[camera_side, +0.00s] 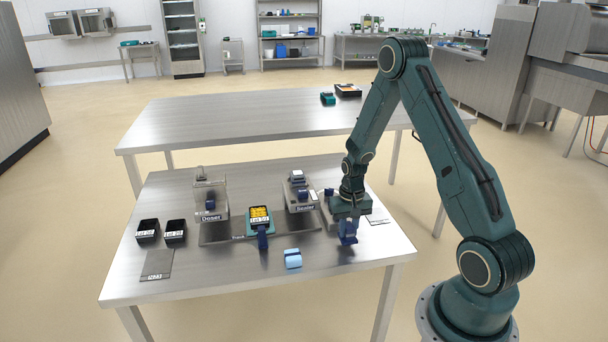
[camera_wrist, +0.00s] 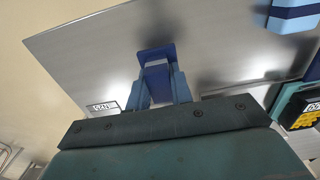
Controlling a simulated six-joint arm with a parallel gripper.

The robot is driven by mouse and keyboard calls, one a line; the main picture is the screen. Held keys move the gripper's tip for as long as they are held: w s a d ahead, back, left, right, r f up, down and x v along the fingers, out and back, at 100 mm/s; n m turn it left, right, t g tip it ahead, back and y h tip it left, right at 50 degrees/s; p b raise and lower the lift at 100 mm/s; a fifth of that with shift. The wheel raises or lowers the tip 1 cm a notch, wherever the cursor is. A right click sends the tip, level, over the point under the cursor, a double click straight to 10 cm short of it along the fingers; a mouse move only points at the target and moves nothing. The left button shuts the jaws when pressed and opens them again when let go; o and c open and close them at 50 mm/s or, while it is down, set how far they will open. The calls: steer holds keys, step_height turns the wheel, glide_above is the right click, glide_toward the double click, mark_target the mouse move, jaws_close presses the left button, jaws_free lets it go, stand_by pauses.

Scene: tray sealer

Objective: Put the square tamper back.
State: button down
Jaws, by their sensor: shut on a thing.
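My gripper (camera_side: 347,226) is at the right part of the front table, above its surface. It is shut on the dark blue square tamper (camera_wrist: 155,52), which shows between and beyond the light blue fingers in the wrist view. In the side view the tamper (camera_side: 348,238) hangs below my wrist, near the front right of the table. Whether it touches the table is hard to tell. A grey block (camera_side: 332,208) stands just behind my gripper, partly hidden by my wrist.
Left of my gripper are the Sealer (camera_side: 299,196), the teal carrier with yellow contents (camera_side: 259,216) on the track, and a light blue block (camera_side: 292,259). The Doser (camera_side: 211,200) and two black trays (camera_side: 148,230) are further left. A labelled plate (camera_side: 379,219) lies at right.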

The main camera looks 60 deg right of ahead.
mark_target(349, 226)
steer(key=shift+f, duration=0.9)
steer(key=shift+f, duration=0.15)
steer(key=c, duration=1.3)
jaws_free()
steer(key=shift+o, duration=0.2)
steer(key=shift+r, duration=6.15)
